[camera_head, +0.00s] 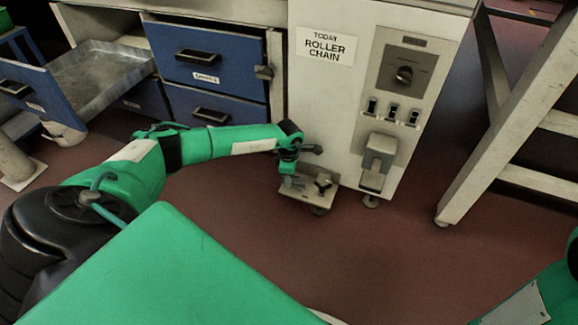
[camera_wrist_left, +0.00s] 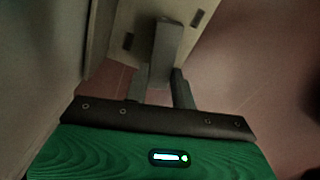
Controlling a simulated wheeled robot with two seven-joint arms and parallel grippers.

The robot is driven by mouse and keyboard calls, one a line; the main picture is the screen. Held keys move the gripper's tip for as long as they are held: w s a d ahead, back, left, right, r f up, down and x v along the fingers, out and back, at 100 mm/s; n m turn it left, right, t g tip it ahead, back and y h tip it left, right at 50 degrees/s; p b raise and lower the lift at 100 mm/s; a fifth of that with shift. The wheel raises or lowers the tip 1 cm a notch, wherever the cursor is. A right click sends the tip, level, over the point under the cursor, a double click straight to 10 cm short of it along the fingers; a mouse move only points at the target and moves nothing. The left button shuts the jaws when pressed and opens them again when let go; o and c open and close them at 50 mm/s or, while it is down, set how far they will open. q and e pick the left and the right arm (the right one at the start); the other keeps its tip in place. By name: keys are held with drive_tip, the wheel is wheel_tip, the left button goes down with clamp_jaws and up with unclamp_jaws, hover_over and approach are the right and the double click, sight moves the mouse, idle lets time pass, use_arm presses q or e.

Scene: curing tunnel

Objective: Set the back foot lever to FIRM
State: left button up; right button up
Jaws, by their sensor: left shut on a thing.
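My left gripper (camera_head: 289,157) is low at the foot of the white machine, at the far edge of a small pale plate (camera_head: 299,195). I cannot read any FIRM marking. My right gripper is out of view.
Blue drawers (camera_head: 205,52) stand left, one pulled out (camera_head: 30,90). A pale frame leg (camera_head: 500,120) stands right. The red floor between is clear.

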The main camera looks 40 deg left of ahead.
use_arm(q)
drive_tip(key=shift+w+a+m, duration=0.15)
drive_tip(key=shift+w+m, duration=0.3)
drive_tip(key=shift+m, duration=0.75)
drive_tip(key=shift+w, duration=0.1)
drive_tip(key=o, duration=1)
